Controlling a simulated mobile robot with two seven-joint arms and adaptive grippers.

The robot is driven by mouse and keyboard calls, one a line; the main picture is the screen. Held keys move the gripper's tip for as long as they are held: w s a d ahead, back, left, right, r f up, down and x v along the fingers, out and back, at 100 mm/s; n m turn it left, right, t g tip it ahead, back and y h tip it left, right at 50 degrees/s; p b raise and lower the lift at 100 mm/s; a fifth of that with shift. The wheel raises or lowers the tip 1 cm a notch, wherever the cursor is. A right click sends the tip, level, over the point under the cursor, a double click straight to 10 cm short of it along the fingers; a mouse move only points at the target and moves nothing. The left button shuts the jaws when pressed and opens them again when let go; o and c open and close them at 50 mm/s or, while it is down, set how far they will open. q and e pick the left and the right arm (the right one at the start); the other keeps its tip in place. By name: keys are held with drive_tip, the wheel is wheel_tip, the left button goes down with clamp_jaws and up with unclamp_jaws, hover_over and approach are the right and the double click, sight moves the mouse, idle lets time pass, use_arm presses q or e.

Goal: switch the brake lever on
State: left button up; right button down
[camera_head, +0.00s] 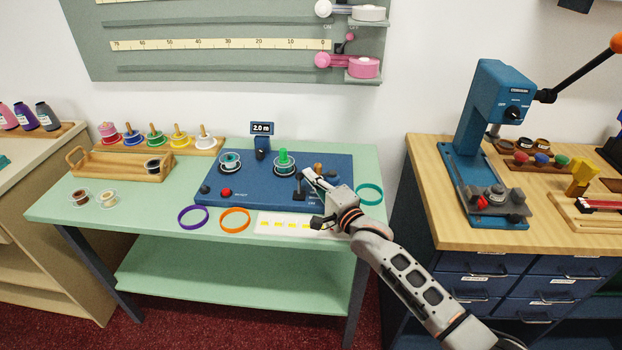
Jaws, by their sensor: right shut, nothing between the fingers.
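A blue winding machine (250,192) lies on the green table. It carries a teal-and-white spool (230,161) on its left and a spool with a green hub (284,162) nearer its middle. A small black lever-like part (299,193) stands at its right front, beside small white markings too small to read. I cannot tell for sure that this is the brake lever, nor its setting. My right gripper (309,174) is shut and empty over the machine's right end, close above the black part. It hides some of that end. My left gripper is not in view.
A red button (226,192) and a display reading 2.0 m (262,128) belong to the machine. Purple (193,217), orange (235,220) and teal (369,194) rings lie around it. A wooden tray (110,167) is at left. A blue press (484,150) stands on the right bench.

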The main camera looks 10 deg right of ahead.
drive_tip(key=shift+s+a+f+n+t, duration=0.1)
drive_tip(key=shift+s+f+n+t, duration=0.2)
drive_tip(key=shift+s+r+y, duration=0.2)
drive_tip(key=shift+r+y, duration=0.05)
drive_tip(key=shift+y, duration=0.15)
drive_tip(key=shift+s+a+r+p, duration=0.15)
drive_tip(key=shift+s+r+p, duration=0.05)
drive_tip(key=shift+s+p, duration=0.25)
drive_tip(key=shift+s+a+f+p, duration=0.1)
drive_tip(key=shift+s+p, duration=0.4)
drive_tip(key=shift+p, duration=0.15)
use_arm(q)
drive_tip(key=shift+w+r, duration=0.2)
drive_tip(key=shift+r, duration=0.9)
use_arm(e)
drive_tip(key=shift+f, duration=0.15)
drive_tip(key=shift+s+f, duration=0.1)
drive_tip(key=shift+s, duration=0.05)
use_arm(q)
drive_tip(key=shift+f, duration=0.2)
use_arm(e)
drive_tip(key=v, duration=1.1)
drive_tip(key=shift+s, duration=0.35)
